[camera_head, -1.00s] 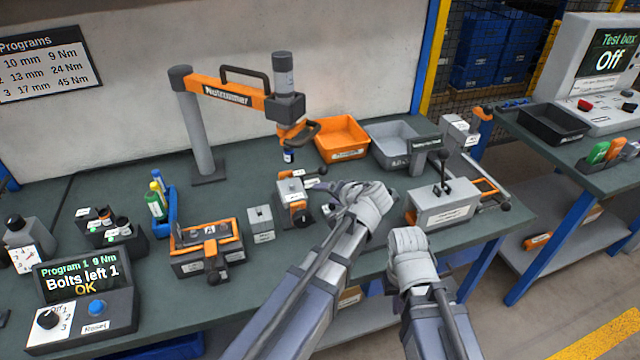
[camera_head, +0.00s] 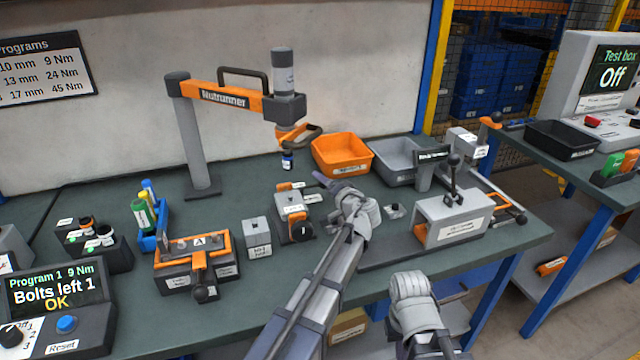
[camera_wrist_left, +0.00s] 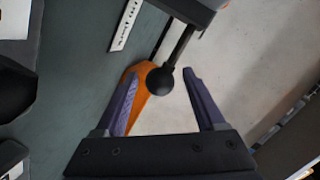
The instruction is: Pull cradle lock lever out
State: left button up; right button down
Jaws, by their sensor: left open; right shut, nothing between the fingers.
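In the left wrist view a black ball knob (camera_wrist_left: 160,81) on a thin rod comes from a dark block. An orange part (camera_wrist_left: 138,92) lies behind the knob. My left gripper (camera_wrist_left: 163,74) is open, with the knob in view between its purple fingertips; I cannot tell whether it touches them. I cannot match the wrist-view knob to a head-view part.
A dark fixture (camera_head: 175,284) with orange bars and a front knob stands at left. A small grey block (camera_head: 257,238) is beside it. The orange bin (camera_head: 343,140) and grey bin (camera_head: 384,153) stand behind. The nutrunner (camera_head: 237,97) overhangs the bench.

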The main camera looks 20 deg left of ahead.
pick_arm(q)
jog(key=shift+b+x, duration=0.3)
jog(key=shift+x, duration=1.5)
jog(key=shift+c, duration=0.4)
grip_shut()
